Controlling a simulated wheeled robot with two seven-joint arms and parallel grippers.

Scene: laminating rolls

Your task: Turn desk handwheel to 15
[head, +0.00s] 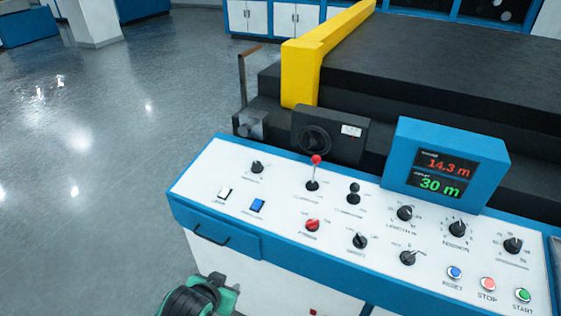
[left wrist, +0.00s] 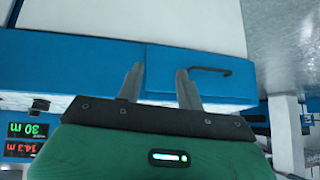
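The handwheel (head: 314,140) is a dark round wheel on the front of a black box behind the desk's (head: 180,190) back edge, left of centre in the head view. A small white counter window (head: 351,131) sits to its right; its digits are too small to read. My left gripper shows in the left wrist view (left wrist: 160,87) with its two grey fingers apart and nothing between them. It is in front of the desk's blue front edge, near the drawer handle (left wrist: 211,71), away from the handwheel. My green left arm enters the head view at the bottom. My right gripper is out of view.
A red-tipped lever (head: 316,161) stands up just in front of the handwheel. Several black knobs and coloured buttons cover the desk top. A blue display (head: 447,164) reads 14.3 m and 30 m. A crank (head: 244,90) rises behind left. The floor at left is clear.

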